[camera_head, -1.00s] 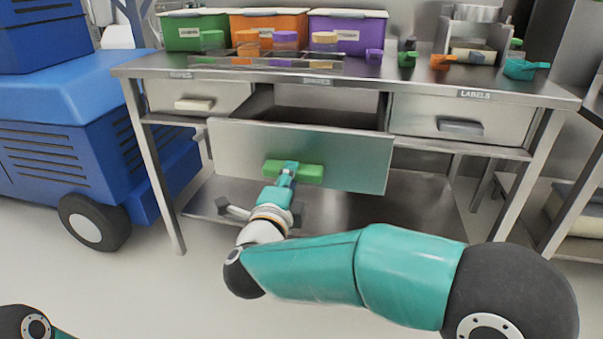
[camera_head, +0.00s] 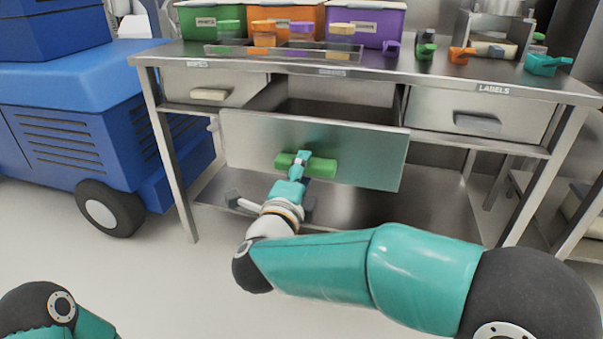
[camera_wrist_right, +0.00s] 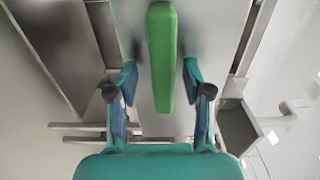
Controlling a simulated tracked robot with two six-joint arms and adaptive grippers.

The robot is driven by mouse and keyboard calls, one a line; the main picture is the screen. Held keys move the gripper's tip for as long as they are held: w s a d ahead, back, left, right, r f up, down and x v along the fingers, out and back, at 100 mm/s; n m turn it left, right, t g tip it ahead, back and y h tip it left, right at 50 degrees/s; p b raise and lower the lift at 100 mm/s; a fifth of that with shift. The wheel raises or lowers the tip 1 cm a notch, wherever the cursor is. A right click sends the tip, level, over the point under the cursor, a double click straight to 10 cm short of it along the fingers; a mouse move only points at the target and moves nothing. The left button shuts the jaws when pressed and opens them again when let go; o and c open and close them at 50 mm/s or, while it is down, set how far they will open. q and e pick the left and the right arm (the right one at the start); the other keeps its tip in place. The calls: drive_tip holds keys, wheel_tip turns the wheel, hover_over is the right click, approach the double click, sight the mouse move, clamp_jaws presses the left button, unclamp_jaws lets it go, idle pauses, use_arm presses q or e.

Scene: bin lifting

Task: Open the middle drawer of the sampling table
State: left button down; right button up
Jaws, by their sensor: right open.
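The middle drawer (camera_head: 355,158) of the steel sampling table (camera_head: 400,75) is pulled out, its front panel standing well forward of the table and its inside showing behind. A green handle (camera_head: 323,168) sits on the panel; it also shows in the right wrist view (camera_wrist_right: 162,60). My right gripper (camera_head: 298,160) is at the handle. In the right wrist view its two fingers (camera_wrist_right: 160,85) are apart, one on each side of the handle, with gaps on both sides. My left arm shows only as a piece at the bottom left; its gripper is out of view.
A left drawer (camera_head: 205,93) and a right drawer (camera_head: 480,120) are shut. Green, orange and purple bins (camera_head: 365,24) and several scoops stand on the tabletop. A blue wheeled machine (camera_head: 80,120) stands close at the left. A lower shelf (camera_head: 430,210) lies under the drawers.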

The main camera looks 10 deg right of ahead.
drive_tip(key=v, duration=0.7)
drive_tip(key=shift+s, duration=0.25)
drive_tip(key=shift+a, duration=0.1)
drive_tip(key=w+d+f+n+g+y, duration=0.1)
drive_tip(key=d+f+n+g+y, duration=0.15)
drive_tip(key=f+n, duration=0.75)
drive_tip(key=w+d+f+n+g+y, duration=0.2)
drive_tip(key=f+g+y, duration=0.15)
drive_tip(key=f, duration=1.35)
drive_tip(key=s+d+f+n+g+y+p, duration=0.1)
drive_tip(key=s+d+f+n+g, duration=0.1)
drive_tip(key=s+f, duration=0.4)
drive_tip(key=s+d+f+n+g+y, duration=0.1)
drive_tip(key=s+f+n+g, duration=0.2)
drive_tip(key=s+f, duration=0.35)
drive_tip(key=s+d+f+n+g+y, duration=0.1)
drive_tip(key=s+f+n+g, duration=0.2)
drive_tip(key=s, duration=0.4)
drive_tip(key=s+f+g+y, duration=0.1)
drive_tip(key=s+f+g, duration=0.1)
drive_tip(key=s+f, duration=0.35)
wheel_tip(320, 180, up, 39)
drive_tip(key=p, duration=3.8)
drive_tip(key=shift+s, duration=0.45)
